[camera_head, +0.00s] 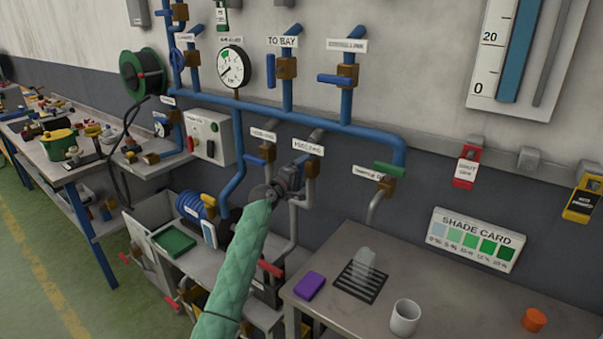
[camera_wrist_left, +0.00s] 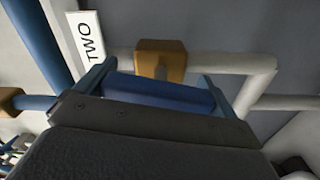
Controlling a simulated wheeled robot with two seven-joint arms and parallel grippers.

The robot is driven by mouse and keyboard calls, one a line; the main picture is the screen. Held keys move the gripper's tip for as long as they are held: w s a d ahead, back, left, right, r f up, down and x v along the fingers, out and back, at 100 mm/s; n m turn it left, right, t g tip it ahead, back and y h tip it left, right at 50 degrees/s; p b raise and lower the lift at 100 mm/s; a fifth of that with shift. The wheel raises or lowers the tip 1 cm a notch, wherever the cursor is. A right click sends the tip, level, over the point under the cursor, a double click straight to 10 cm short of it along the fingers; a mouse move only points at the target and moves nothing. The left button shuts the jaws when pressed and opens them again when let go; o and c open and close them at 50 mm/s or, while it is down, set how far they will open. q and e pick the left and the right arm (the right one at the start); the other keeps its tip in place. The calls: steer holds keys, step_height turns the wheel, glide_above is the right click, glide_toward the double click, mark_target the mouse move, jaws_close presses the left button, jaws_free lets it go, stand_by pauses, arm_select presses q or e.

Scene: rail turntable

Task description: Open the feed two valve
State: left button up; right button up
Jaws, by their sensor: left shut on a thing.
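The feed two valve sits on a grey pipe under a white label (camera_head: 308,148) below the blue wall pipe. In the left wrist view its brass body (camera_wrist_left: 160,58) shows beside the "TWO" label (camera_wrist_left: 88,42). Its blue handle (camera_wrist_left: 160,94) lies between my left gripper's fingers, looking roughly along the pipe in that view. My right gripper is not in view.
A blue-handled valve (camera_head: 256,160) stands close at left under its own label. A green-handled valve (camera_head: 390,170) is to the right. A workbench (camera_head: 350,318) with a white mug (camera_head: 405,317) and purple block (camera_head: 309,286) stands below right. Blue pipe (camera_head: 300,117) runs above.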

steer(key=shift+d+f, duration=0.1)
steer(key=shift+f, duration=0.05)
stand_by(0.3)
arm_select(q)
steer(key=o, duration=0.6)
steer(key=shift+a, duration=0.1)
steer(key=shift+s+a+f, duration=0.1)
steer(key=shift+s+a, duration=0.1)
steer(key=shift+s, duration=0.05)
steer(key=shift+b+v, duration=1.25)
steer(key=shift+v, duration=2.3)
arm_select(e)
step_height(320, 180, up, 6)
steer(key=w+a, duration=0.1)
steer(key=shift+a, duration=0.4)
